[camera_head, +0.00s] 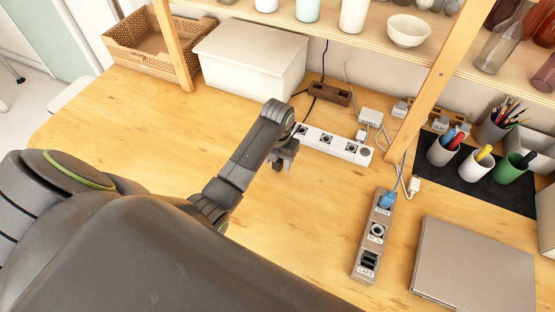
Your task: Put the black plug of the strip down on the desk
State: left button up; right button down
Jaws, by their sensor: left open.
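The white power strip (338,143) lies on the wooden desk (130,150), running from behind my left gripper toward the lower right. Dark sockets show on its top. Its left end is partly hidden by my left wrist. My left gripper (282,165) points down beside that end, open, over the desk. I cannot make out a black plug; a dark cord (312,104) runs down to the strip behind my wrist. Whether anything is between the fingers is too small to tell. My right gripper is not in view.
A brown socket block (329,93) and white adapter (370,117) stand behind the strip. A grey dock (371,240) with a blue plug (387,200) and a laptop (474,268) lie to the right. A white bin (249,62) is behind. Bare desk lies left of my gripper.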

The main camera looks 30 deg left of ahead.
pick_arm(q)
notch_tip(320, 180, up, 6)
jog(key=shift+w, duration=0.1)
notch_tip(320, 180, up, 4)
jog(key=p, duration=0.3)
jog(key=shift+r+p, duration=0.9)
jog(key=shift+p, duration=0.25)
